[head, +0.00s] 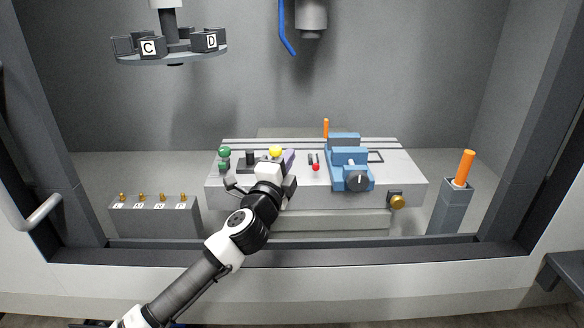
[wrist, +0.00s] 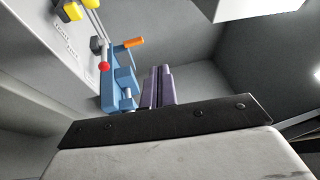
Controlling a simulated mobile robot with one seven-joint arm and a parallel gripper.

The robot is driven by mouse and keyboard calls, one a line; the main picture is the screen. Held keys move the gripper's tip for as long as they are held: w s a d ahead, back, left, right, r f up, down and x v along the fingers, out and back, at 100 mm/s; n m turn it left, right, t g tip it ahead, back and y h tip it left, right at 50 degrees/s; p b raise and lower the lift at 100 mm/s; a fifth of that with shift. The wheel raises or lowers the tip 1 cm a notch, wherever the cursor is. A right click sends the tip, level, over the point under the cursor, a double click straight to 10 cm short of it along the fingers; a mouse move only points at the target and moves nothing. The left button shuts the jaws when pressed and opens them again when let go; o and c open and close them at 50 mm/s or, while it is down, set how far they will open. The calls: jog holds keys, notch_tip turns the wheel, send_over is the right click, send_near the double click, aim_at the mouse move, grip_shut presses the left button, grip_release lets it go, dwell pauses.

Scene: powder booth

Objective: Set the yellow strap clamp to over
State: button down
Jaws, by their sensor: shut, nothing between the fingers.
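The yellow strap clamp shows as a round yellow knob (head: 275,152) on the grey machine table, just behind my gripper in the head view. Its lower part is hidden by my arm there. In the wrist view, yellow parts (wrist: 72,11) appear at the top left edge, cut off by the frame. My gripper (head: 289,158) has purple fingers, which look closed together in the wrist view (wrist: 158,72) with nothing between them. The fingertips are just right of the yellow knob in the head view. I cannot tell whether they touch it.
A red-knobbed lever (head: 316,167) and a blue vise (head: 350,168) stand right of my gripper. An orange handle (head: 326,127) rises behind the vise. Green knobs (head: 224,153) are at the table's left. A carousel (head: 170,52) hangs upper left. The booth sill (head: 300,258) crosses below my arm.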

notch_tip(320, 180, down, 9)
jog(key=w+a+g+y, duration=0.1)
jog(key=shift+w+f+g+y, duration=0.15)
jog(key=shift+w+g+y, duration=0.1)
jog(key=shift+g+y, duration=0.05)
jog(key=p+x, duration=0.3)
jog(key=x, duration=0.7)
jog(key=shift+w+p, duration=0.15)
jog(key=shift+p, duration=0.25)
jog(key=a+p, duration=0.1)
jog(key=a, duration=0.1)
jog(key=shift+a, duration=0.9)
jog(key=shift+a, duration=0.1)
